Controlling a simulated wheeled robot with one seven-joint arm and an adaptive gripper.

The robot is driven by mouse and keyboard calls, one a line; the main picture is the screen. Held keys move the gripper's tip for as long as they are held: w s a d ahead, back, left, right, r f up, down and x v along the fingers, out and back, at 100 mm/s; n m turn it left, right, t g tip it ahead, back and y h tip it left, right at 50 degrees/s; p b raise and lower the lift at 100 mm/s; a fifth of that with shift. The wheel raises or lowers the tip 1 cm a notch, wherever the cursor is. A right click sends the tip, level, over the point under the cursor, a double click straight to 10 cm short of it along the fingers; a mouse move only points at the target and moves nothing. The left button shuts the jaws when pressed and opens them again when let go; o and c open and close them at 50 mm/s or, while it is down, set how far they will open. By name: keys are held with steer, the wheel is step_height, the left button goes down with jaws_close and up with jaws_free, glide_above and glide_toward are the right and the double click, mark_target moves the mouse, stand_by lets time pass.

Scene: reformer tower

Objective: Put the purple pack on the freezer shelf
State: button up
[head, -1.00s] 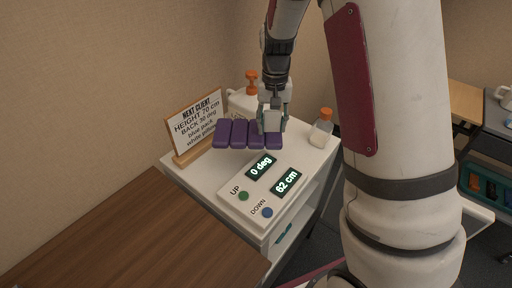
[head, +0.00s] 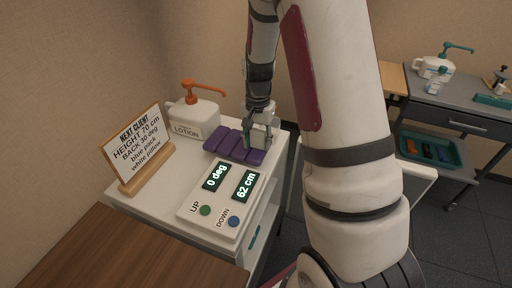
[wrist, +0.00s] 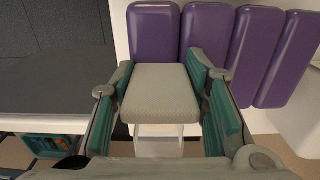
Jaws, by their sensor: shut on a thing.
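The purple pack (head: 222,142) is a row of joined, padded purple segments. In the head view it is over the far right part of the white cabinet top, beyond the control panel; I cannot tell if it touches the top. My gripper (head: 259,137) points down at the pack's right end and is shut on a pale textured block at the pack. In the wrist view the block sits between the fingers of my gripper (wrist: 168,100), with the purple segments (wrist: 210,40) just beyond. I cannot make out the freezer shelf.
On the white cabinet top (head: 165,195) stand a lotion bottle (head: 194,118), a sign (head: 140,150) and a control panel (head: 222,195) reading 0 deg and 62 cm. A brown surface (head: 90,255) is in front. A grey trolley (head: 450,105) with a teal tray (head: 458,155) stands right.

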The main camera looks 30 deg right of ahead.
mark_target(258, 147)
steer(key=shift+f, duration=1.4)
steer(key=o, duration=1)
steer(key=shift+f, duration=0.15)
steer(key=o, duration=0.4)
